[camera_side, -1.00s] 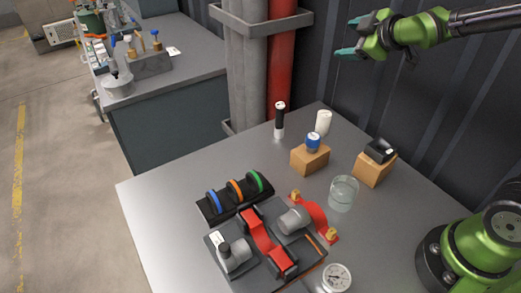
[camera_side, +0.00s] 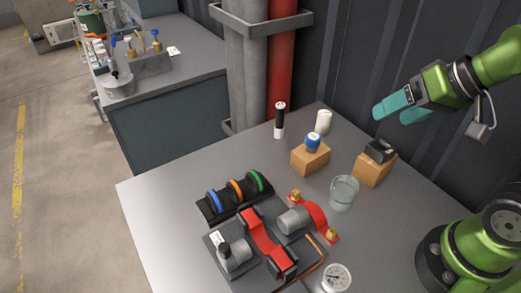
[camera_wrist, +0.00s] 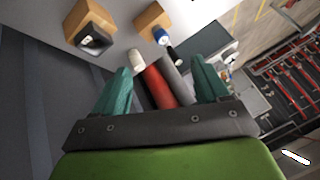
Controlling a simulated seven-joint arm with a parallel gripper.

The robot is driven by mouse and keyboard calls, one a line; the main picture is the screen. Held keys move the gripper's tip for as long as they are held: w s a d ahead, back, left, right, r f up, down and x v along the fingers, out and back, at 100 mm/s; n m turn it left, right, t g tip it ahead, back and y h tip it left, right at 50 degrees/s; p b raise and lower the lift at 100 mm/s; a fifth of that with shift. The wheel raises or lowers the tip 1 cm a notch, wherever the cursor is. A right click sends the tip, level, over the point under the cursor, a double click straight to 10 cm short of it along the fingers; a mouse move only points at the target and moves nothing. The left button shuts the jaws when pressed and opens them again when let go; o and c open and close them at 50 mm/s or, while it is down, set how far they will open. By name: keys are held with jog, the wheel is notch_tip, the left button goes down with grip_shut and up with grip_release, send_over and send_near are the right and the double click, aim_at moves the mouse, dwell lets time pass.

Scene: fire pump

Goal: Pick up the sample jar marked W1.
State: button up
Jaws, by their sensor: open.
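A small jar with a blue cap (camera_side: 313,142) stands on a wooden block (camera_side: 309,158); it also shows in the wrist view (camera_wrist: 161,36). No W1 mark is readable, so I cannot tell whether this is the named jar. A white cylinder (camera_side: 323,121) stands behind it, near the table's back edge. My gripper (camera_side: 391,114), with teal fingers, is open and empty, above and to the right of the blue-capped jar and well apart from it. In the wrist view both fingers of my gripper (camera_wrist: 160,68) are spread wide.
A second wooden block (camera_side: 374,170) carries a black device (camera_side: 380,150). A glass beaker (camera_side: 343,193) stands in front. A black-and-white tube (camera_side: 280,120) stands near the red pipe (camera_side: 281,70). The pump assembly (camera_side: 265,243) and coloured rings (camera_side: 235,192) fill the front. The table's left part is clear.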

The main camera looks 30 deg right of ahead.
jog(key=shift+o, duration=1.3)
jog(key=n+g+h, duration=0.2)
jog(key=n+g, duration=0.5)
jog(key=n, duration=0.2)
send_over(345, 187)
jog(key=a, duration=0.3)
notch_tip(345, 187, down, 16)
jog(key=shift+s+d+f, duration=0.15)
jog(key=shift+s+f, duration=0.05)
jog(key=shift+f, duration=0.75)
jog(key=shift+s+d+f, duration=0.1)
jog(key=shift+s+f, duration=0.15)
jog(key=shift+f, duration=0.65)
jog(key=shift+s+d+f, duration=0.15)
jog(key=shift+s+f, duration=0.05)
jog(key=shift+f, duration=0.75)
